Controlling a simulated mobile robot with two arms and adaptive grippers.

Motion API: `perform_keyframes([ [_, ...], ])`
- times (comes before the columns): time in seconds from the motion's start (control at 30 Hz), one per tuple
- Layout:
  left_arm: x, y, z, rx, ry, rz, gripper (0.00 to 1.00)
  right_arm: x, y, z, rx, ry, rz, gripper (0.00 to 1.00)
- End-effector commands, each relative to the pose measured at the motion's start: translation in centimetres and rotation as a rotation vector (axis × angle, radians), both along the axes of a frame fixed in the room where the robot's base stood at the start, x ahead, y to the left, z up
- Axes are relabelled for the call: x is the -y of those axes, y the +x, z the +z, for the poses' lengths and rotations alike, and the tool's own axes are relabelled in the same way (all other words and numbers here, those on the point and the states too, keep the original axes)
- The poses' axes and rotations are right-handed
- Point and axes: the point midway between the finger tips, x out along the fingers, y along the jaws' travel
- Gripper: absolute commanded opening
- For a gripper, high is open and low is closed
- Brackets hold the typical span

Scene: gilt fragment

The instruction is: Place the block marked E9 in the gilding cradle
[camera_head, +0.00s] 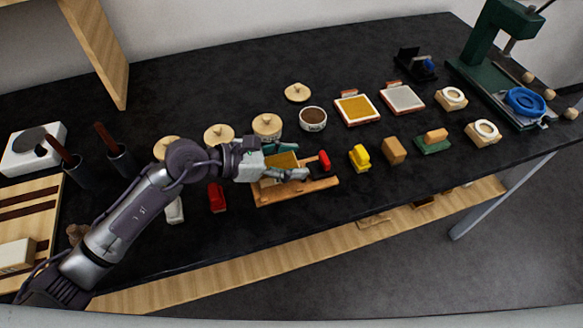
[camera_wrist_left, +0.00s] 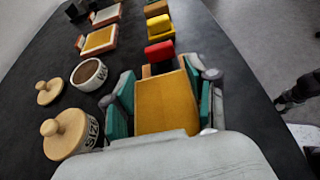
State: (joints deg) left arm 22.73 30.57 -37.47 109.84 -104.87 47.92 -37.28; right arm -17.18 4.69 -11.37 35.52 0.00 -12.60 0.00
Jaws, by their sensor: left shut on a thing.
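My left gripper (camera_head: 285,173) is shut on a block with an ochre-yellow face (camera_head: 283,160). In the left wrist view the block (camera_wrist_left: 166,103) fills the space between the teal finger pads. No E9 marking is readable on it. A low wooden holder, seemingly the gilding cradle (camera_head: 300,192), lies below and in front of the gripper. The arm and fingers hide much of its inside. I cannot tell whether the block touches it. My right gripper is not recognisable in either view.
A red piece (camera_head: 324,160) is close right of the gripper, with a yellow piece (camera_head: 359,157) and a wooden block (camera_head: 394,150) beyond. Lidded jars (camera_head: 267,125) and an open bowl (camera_head: 312,118) stand behind. Another red piece (camera_head: 217,197) lies left of the holder.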

Motion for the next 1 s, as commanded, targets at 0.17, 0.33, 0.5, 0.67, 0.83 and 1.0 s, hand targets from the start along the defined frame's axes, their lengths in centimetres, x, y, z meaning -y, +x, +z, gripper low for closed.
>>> perform_keyframes([
  [0.17, 0.1, -0.1, -2.6, -0.005, -0.001, 0.001, 0.22, 0.2, 0.0, 0.3, 0.0, -0.002, -0.001, 0.4],
  [0.33, 0.1, -0.1, -3.2, -0.001, 0.0, -0.001, 0.22, 0.2, 0.0, 0.3, 0.0, -0.002, -0.001, 0.4],
  [0.5, 0.1, -0.1, -3.2, 0.0, 0.0, -0.001, 0.22, 0.1, 0.0, 0.2, 0.0, -0.001, 0.0, 0.4],
  [0.67, 0.1, -0.1, -3.5, -0.002, 0.001, -0.001, 0.64, 0.0, 0.0, 0.0, 0.0, 0.0, 0.001, 0.4],
  [0.83, 0.1, -0.1, -3.5, -0.002, 0.001, -0.001, 0.82, -0.2, 0.0, 0.0, 0.0, 0.003, 0.001, 0.4],
  [1.0, 0.1, -0.1, -3.5, -0.002, 0.001, -0.001, 0.82, -0.5, 0.0, 0.0, 0.0, 0.006, 0.002, 0.4],
])
